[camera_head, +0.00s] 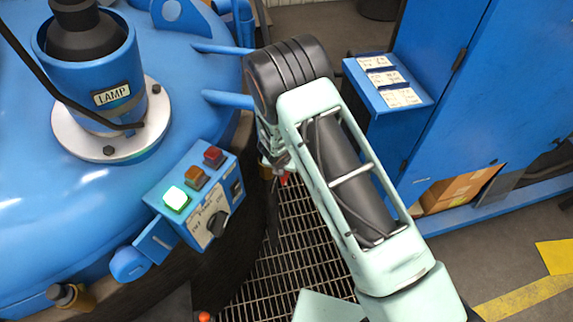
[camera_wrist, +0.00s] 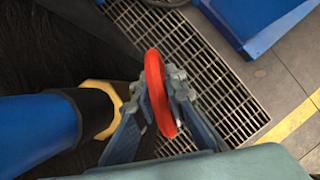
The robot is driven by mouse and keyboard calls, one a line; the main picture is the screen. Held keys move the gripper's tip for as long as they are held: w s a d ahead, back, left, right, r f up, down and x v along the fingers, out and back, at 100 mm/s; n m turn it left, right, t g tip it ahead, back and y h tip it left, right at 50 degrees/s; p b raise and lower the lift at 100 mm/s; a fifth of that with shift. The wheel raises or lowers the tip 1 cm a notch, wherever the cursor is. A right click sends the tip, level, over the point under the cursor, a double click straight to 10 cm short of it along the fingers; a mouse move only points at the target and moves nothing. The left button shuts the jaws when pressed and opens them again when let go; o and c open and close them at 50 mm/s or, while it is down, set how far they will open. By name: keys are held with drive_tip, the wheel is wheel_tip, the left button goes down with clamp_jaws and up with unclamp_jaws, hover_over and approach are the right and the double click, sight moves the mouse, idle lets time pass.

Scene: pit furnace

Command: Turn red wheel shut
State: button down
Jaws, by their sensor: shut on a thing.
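The red wheel (camera_wrist: 156,92) shows nearly edge-on in the middle of the wrist view. My gripper (camera_wrist: 160,90) is shut on the wheel, with a blue-grey finger on each side of the rim. A yellow fitting (camera_wrist: 103,110) sits just left of the wheel, at the end of a blue pipe (camera_wrist: 35,132) with a black sleeve. In the head view my arm hides most of the wheel, and only a small red piece (camera_head: 283,179) shows below my wrist.
A blue furnace lid (camera_head: 60,215) with a lamp housing and a control box (camera_head: 197,195) with lit green button stands left of my arm. A blue cabinet (camera_head: 480,90) stands right. Floor grating (camera_head: 290,250) lies below.

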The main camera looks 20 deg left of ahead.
drive_tip(key=shift+s, duration=0.15)
drive_tip(key=c, duration=2)
unclamp_jaws()
drive_tip(key=shift+o, duration=0.2)
drive_tip(key=shift+r, duration=0.1)
drive_tip(key=v, duration=1.1)
drive_tip(key=shift+s+r, duration=0.15)
drive_tip(key=shift+r, duration=0.2)
